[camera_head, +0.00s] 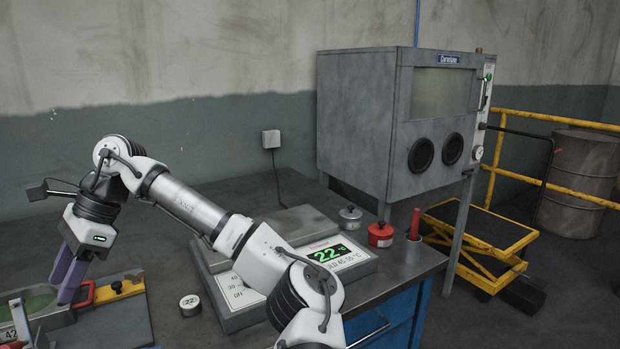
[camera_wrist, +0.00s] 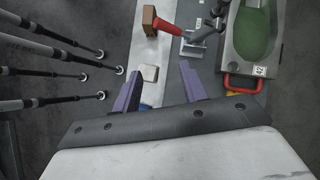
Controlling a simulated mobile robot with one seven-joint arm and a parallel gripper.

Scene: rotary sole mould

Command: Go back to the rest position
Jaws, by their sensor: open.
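My gripper (camera_head: 68,274) hangs at the left end of the bench, fingers pointing down, close to the sole mould (camera_head: 47,318). Its two purple fingers are apart, and in the wrist view the gripper (camera_wrist: 161,80) has nothing between its fingertips. In the head view the mould is partly cut off by the left picture edge.
A heating plate (camera_head: 330,252) showing 22 stands mid-bench, beneath my forearm. A small round gauge (camera_head: 190,304) lies left of it. A grey cabinet (camera_head: 360,125), a grey-lidded pot (camera_head: 350,217) and a red pot (camera_head: 381,235) stand to the right. Several dark rods (camera_wrist: 60,73) show left in the wrist view.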

